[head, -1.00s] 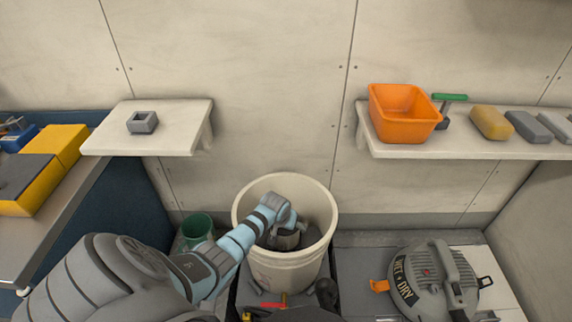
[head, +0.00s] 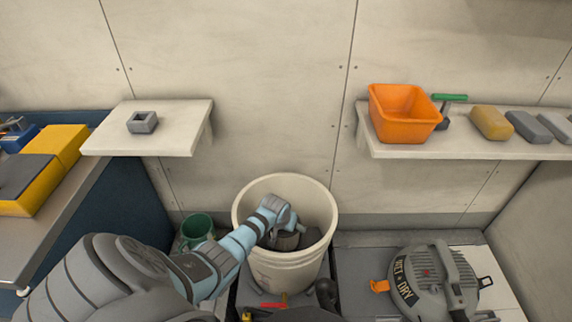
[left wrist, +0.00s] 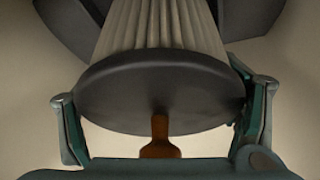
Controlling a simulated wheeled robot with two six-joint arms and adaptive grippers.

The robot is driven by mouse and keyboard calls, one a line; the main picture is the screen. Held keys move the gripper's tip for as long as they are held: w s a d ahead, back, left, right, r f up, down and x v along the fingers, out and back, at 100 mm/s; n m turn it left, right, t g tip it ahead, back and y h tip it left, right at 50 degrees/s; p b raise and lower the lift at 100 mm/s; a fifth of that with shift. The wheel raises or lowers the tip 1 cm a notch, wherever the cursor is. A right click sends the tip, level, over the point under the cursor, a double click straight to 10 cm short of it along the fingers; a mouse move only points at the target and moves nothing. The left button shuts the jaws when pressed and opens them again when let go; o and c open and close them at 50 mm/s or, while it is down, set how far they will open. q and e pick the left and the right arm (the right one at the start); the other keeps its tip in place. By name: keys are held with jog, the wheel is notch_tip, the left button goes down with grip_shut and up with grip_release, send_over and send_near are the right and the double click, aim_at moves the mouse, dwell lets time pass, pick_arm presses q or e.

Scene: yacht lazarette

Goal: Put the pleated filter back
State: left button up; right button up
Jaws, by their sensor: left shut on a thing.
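The pleated filter (left wrist: 160,28) fills the upper middle of the left wrist view, with pale pleats and a wide dark end cap (left wrist: 120,96). A brown tab (left wrist: 160,140) sticks out from the cap toward my palm. My left gripper (left wrist: 163,92) has one finger at each side of the cap and is shut on the filter. In the head view my left gripper (head: 284,240) reaches down inside the cream bucket (head: 253,262). The filter is mostly hidden there by the gripper and the bucket wall. My right gripper is not in view.
A grey wet/dry vacuum head (head: 425,285) sits at the lower right. A green cup (head: 197,230) stands left of the bucket. The right shelf (head: 470,148) holds an orange bin (head: 403,115) and several blocks. The left shelf (head: 180,125) holds a small grey square block (head: 142,122).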

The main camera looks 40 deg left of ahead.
pick_arm(q)
jog(key=shift+f, duration=0.1)
dwell(0.3)
jog(key=o, duration=1.1)
jog(key=v, duration=1.2)
